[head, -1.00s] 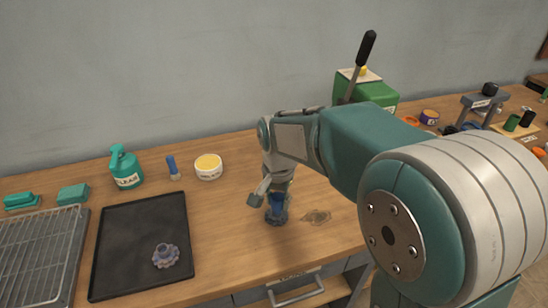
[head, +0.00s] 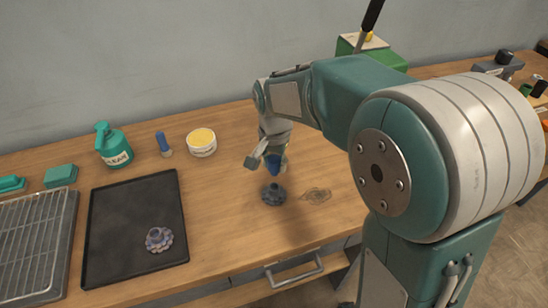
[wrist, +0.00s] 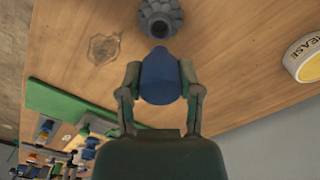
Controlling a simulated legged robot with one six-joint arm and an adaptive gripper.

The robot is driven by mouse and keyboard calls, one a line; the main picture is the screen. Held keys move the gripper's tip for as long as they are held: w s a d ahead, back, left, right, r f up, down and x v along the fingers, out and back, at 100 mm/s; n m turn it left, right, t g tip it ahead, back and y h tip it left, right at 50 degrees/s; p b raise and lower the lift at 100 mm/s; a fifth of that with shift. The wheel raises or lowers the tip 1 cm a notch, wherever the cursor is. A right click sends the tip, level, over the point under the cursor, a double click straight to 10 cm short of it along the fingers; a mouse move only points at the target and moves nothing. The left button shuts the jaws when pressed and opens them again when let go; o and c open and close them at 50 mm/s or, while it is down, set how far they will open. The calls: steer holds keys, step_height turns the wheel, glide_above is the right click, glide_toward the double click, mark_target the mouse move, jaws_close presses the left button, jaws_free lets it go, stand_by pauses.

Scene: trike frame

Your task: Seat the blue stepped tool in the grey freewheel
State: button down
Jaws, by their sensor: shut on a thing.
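My gripper (head: 265,160) is shut on the blue stepped tool (head: 274,165), with a finger on each side of it in the wrist view (wrist: 160,78). The tool is held above the table, its far end partly hidden by the fingers in the head view. The grey freewheel (head: 273,195) is a dark toothed ring on the bare wood just below the tool. It also shows at the top of the wrist view (wrist: 160,20), with a dark hole at its centre. The tool looks apart from it.
A similar purplish toothed part (head: 158,239) lies on a black tray (head: 105,262) at left. Behind stand a teal bottle (head: 113,148), a blue-topped stick (head: 163,143) and a grease tub (head: 202,142). A dark stain (head: 316,196) is right of the freewheel.

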mark_target(274, 174)
steer(key=shift+a+f, duration=0.1)
steer(key=shift+f, duration=2.05)
steer(key=shift+s+f, duration=0.1)
steer(key=shift+f, duration=1.15)
steer(key=shift+c, duration=1)
jaws_free()
step_height(274, 174, up, 12)
steer(key=shift+f, duration=0.1)
